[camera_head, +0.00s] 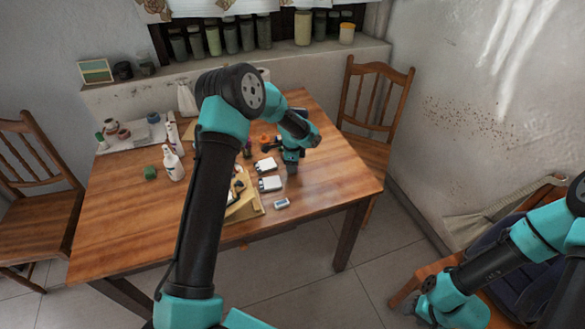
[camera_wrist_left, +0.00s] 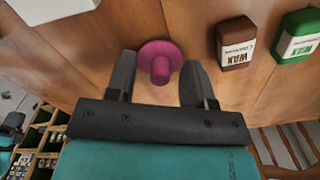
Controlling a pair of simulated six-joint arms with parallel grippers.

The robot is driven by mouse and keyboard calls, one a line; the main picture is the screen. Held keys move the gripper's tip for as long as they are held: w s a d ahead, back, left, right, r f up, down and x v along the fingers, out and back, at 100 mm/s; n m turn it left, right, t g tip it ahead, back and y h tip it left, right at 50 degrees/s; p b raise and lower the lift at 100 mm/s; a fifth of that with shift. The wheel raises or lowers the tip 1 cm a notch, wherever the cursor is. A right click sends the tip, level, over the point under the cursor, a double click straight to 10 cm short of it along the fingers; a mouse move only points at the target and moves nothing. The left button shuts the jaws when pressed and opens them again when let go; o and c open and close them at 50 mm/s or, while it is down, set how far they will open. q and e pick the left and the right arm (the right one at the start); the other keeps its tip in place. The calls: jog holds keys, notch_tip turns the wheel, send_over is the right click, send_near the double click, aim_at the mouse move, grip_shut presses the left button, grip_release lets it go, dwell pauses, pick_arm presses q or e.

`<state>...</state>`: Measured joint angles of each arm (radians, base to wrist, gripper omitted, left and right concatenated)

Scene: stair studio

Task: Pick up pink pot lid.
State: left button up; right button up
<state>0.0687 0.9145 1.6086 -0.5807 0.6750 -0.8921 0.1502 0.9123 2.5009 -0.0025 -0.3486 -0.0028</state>
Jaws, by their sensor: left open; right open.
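The pink pot lid (camera_wrist_left: 151,50) lies on the wooden table in the left wrist view, a round disc with a knob pointing towards the camera. My left gripper (camera_wrist_left: 160,61) is open, with one finger on each side of the lid in the picture; I cannot tell whether they touch it. In the head view my left gripper (camera_head: 291,158) is over the right part of the table, and I cannot make out the lid there. My right gripper (camera_head: 432,308) is low at the lower right, away from the table, its fingers hard to see.
In the left wrist view a brown wax box (camera_wrist_left: 236,43) and a green wax box (camera_wrist_left: 297,37) stand right of the lid. A wooden divided box (camera_head: 245,207) is near the table's front edge. A white bottle (camera_head: 173,165) stands left. The table's left front is clear.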

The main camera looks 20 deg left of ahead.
pick_arm(q)
jog(key=shift+c, duration=0.2)
grip_shut()
jog(key=shift+r, duration=0.1)
jog(key=shift+r, duration=1.5)
jog(key=shift+s+d+r, duration=0.15)
jog(key=shift+s+r, duration=0.05)
jog(key=shift+r, duration=0.05)
jog(key=s+d, duration=0.2)
jog(key=s, duration=0.2)
jog(key=s+d+r, duration=0.1)
jog(key=s+d, duration=0.1)
jog(key=s, duration=0.3)
jog(key=s+d, duration=0.2)
jog(key=s, duration=0.3)
jog(key=shift+s+d+r, duration=0.1)
jog(key=shift+d+r, duration=0.05)
jog(key=shift+r, duration=0.05)
